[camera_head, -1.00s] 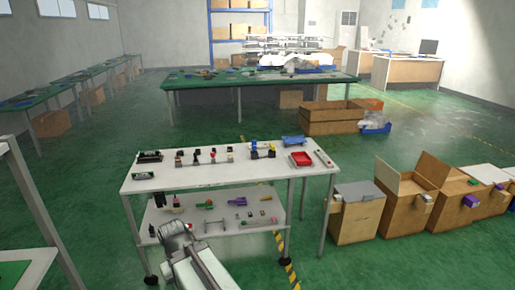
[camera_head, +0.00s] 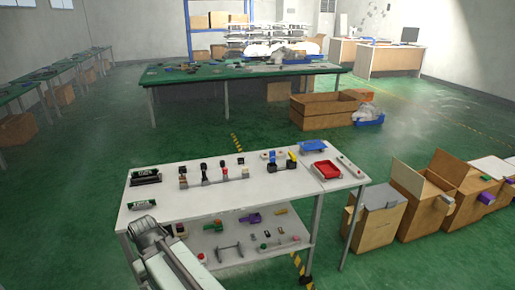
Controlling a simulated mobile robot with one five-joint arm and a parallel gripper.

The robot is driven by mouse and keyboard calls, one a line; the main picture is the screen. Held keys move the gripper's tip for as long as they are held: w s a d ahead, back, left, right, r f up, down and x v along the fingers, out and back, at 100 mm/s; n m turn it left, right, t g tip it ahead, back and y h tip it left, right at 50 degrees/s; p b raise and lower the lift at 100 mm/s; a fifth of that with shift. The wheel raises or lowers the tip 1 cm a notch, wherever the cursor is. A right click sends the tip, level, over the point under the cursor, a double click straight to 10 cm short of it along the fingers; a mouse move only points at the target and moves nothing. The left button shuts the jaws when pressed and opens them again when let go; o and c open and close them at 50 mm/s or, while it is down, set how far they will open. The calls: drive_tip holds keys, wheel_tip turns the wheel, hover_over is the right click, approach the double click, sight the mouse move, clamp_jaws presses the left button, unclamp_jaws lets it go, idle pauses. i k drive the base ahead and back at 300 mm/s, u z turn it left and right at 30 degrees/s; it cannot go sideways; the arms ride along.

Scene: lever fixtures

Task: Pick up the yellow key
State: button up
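No yellow key can be made out clearly. A small yellow piece (camera_head: 292,155) with a dark base stands toward the back right of the white table top. A small yellowish bar (camera_head: 281,211) lies on the lower shelf; both are too small to identify as a key. My gripper (camera_head: 147,226) is at the lower left, in front of the table's front left corner. It appears apart from both yellow pieces. Its fingers are not clear enough to show whether they are open or shut.
The white table (camera_head: 240,190) carries several small lever fixtures, a red tray (camera_head: 325,171) and a blue tray (camera_head: 313,147). Cardboard boxes (camera_head: 376,215) stand on the floor at the right.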

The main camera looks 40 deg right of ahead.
sight(294, 159)
drive_tip(key=u, duration=0.05)
drive_tip(key=i, duration=0.95)
drive_tip(key=z, duration=1.95)
